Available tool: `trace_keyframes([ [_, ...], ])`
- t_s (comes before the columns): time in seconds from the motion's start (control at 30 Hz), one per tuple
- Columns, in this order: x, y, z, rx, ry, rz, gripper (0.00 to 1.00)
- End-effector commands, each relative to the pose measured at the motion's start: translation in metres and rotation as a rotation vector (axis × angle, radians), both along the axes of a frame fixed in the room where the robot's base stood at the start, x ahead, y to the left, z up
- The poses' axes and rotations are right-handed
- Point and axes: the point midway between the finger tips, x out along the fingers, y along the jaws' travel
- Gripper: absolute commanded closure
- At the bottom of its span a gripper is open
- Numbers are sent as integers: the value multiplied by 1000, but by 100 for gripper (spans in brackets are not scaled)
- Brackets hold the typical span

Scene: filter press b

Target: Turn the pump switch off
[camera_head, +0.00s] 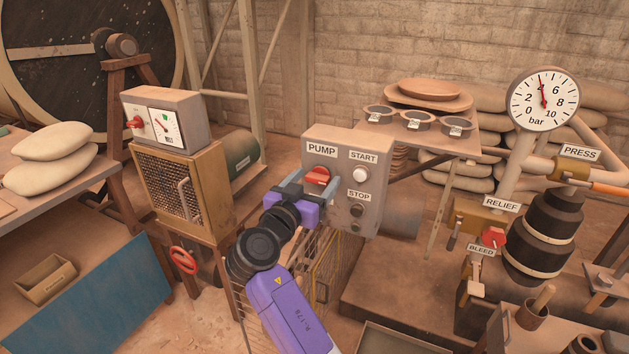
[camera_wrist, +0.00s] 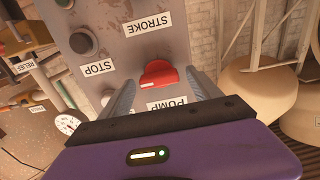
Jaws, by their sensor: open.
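The pump switch is a red rotary knob (camera_head: 317,178) below the PUMP label on the grey control box (camera_head: 340,140). In the wrist view, which is upside down, the red knob (camera_wrist: 158,74) lies roughly crosswise, with a pale mark near its left end. My gripper (camera_head: 306,185) is open in front of the box, partly covering the area below the knob. In the wrist view its two grey fingers (camera_wrist: 163,80) stand either side of the knob, with gaps visible on both sides. How deep the fingertips reach around the knob is hard to tell.
A white START button (camera_head: 360,174) and a dark STOP button (camera_head: 357,210) sit right of the knob. Left stands another box with a red switch (camera_head: 134,122) and dial, above a mesh cabinet (camera_head: 175,185). A pressure gauge (camera_head: 543,99) and a red-handled relief valve (camera_head: 493,237) stand right.

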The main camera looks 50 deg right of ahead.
Motion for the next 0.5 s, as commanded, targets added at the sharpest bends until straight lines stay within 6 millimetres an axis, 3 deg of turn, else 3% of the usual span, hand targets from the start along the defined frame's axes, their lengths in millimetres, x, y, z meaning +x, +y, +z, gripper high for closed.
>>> trace_keyframes([
  [0.23,0,-1,0,0,1,0,27],
  [0.5,0,-1,0,0,1,0,80],
])
